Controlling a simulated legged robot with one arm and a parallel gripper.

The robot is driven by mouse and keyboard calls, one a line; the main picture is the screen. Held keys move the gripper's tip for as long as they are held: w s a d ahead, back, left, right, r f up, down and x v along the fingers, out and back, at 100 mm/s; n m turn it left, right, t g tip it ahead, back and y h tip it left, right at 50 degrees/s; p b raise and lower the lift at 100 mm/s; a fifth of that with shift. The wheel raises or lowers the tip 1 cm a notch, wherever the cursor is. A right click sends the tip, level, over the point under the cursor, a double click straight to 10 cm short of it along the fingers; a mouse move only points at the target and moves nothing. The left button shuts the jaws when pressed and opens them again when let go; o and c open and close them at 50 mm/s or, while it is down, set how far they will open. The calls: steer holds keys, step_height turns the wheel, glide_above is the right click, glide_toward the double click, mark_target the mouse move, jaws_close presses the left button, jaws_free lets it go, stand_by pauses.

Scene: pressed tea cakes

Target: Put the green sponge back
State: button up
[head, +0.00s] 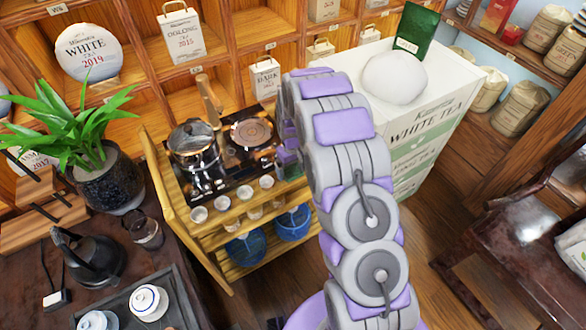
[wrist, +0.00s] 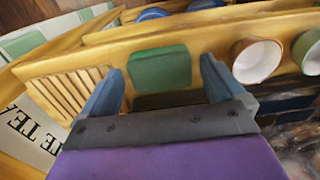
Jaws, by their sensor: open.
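The green sponge (wrist: 160,68) shows in the wrist view as a rounded block against the yellow wooden rack (wrist: 205,42). My gripper (wrist: 161,72) is open, with one blue-grey finger on each side of the sponge. A narrow gap shows between each finger and the sponge, so the sponge is not clamped. A dark green shape lies just below the sponge, partly hidden by the gripper body.
In the wrist view a white-rimmed cup (wrist: 257,61) and a green cup (wrist: 309,52) sit right of my gripper. A slatted panel (wrist: 70,92) is at left. The rack holds a pot (head: 193,143) on a black stove. A white tea box (head: 430,125) stands right of it.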

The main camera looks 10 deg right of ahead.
mark_target(293, 170)
step_height(293, 170, up, 11)
steer(key=p, duration=0.2)
steer(key=s+r, duration=0.8)
steer(key=r, duration=0.1)
steer(key=s+r+m, duration=0.1)
steer(key=s+r, duration=0.2)
steer(key=s, duration=0.8)
steer(key=s+r+m+g, duration=0.1)
steer(key=s+r, duration=0.2)
steer(key=s, duration=0.8)
steer(key=s+r+m, duration=0.1)
steer(key=s+r, duration=0.3)
steer(key=s, duration=0.8)
steer(key=shift+m+g, duration=0.3)
steer(key=shift+g, duration=0.1)
